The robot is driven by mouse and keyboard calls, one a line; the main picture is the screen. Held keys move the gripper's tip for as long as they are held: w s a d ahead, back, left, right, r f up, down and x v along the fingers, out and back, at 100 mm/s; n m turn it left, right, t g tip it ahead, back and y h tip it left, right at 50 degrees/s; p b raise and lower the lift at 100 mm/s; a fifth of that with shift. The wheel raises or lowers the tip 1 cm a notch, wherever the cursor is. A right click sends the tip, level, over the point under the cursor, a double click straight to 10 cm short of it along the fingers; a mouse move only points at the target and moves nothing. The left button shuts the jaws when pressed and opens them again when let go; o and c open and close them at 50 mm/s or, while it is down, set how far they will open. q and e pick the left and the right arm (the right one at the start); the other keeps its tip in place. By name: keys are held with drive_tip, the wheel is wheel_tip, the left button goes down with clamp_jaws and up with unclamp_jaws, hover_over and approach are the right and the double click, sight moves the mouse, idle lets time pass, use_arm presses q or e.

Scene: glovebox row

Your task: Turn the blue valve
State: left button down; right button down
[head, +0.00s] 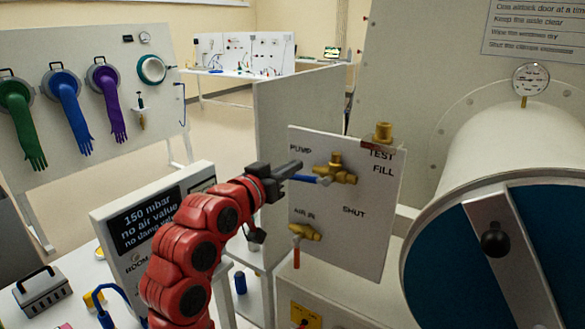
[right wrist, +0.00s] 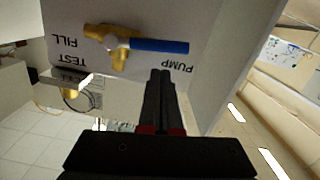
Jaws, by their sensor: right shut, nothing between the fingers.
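The blue valve is a brass valve body (head: 337,170) with a blue lever handle (head: 312,180) on a white panel (head: 335,245). Its handle lies roughly level, pointing left below the PUMP label. In the right wrist view the panel is upside down, with the blue handle (right wrist: 160,47) pointing right from the brass body (right wrist: 112,45). My right gripper (head: 297,166) is shut and empty at the handle's free end. Its fingertips (right wrist: 160,73) show beside the handle, not around it; a small gap shows in the wrist view. My left gripper is out of view.
A second brass valve (head: 305,232) with a red handle sits lower, by AIR IN. A brass fitting (head: 382,133) tops the panel. A large cylinder with a blue door (head: 450,265) stands right. A black-faced sign (head: 155,220) stands left, behind my arm.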

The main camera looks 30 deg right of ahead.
drive_tip(key=shift+s+d+f, duration=0.1)
drive_tip(key=shift+d+f, duration=0.1)
drive_tip(key=shift+f, duration=0.5)
